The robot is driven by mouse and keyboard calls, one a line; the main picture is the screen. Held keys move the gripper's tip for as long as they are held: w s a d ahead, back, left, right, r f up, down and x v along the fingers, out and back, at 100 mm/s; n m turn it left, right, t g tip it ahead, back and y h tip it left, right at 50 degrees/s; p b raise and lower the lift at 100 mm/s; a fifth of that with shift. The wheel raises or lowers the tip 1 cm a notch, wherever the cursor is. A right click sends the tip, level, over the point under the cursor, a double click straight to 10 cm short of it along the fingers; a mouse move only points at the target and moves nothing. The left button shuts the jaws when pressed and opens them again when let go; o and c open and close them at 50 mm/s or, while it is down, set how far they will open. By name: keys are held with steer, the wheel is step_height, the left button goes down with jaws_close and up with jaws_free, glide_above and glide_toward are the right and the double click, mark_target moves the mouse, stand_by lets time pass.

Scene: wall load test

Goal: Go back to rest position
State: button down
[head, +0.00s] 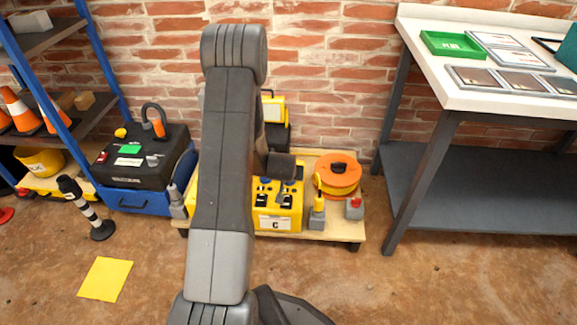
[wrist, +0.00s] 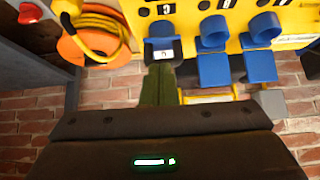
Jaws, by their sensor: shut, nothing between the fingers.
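My arm rises through the middle of the head view and bends down toward the wall, hiding much behind it. The yellow box marked C (head: 278,218) stands on a low wooden pallet (head: 335,228) in the head view, partly behind my arm.
An orange cable reel (head: 338,175) sits right of the box and shows in the wrist view (wrist: 92,40). A white-topped workbench (head: 480,95) stands right, a blue-framed shelf (head: 75,70) left. A striped post (head: 88,208) and yellow floor sheet (head: 106,279) are at left.

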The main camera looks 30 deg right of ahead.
steer(key=shift+s+a+f, duration=0.15)
steer(key=shift+s+a, duration=0.4)
steer(key=shift+s, duration=0.3)
steer(key=shift+s+a+f, duration=0.1)
steer(key=shift+s+a, duration=0.45)
steer(key=shift+s, duration=0.25)
steer(key=w+d+r, duration=0.2)
steer(key=w+d, duration=0.4)
steer(key=w, duration=0.3)
steer(key=shift+s+a+f+b, duration=0.1)
steer(key=shift+s+f+b, duration=0.15)
steer(key=shift+f, duration=0.45)
steer(key=shift+s+a+f+b, duration=0.2)
steer(key=shift+f+b, duration=0.15)
steer(key=shift+f, duration=0.4)
steer(key=shift+s+a+f+b, duration=0.1)
steer(key=shift+s+f+b, duration=0.15)
steer(key=shift+f, duration=0.45)
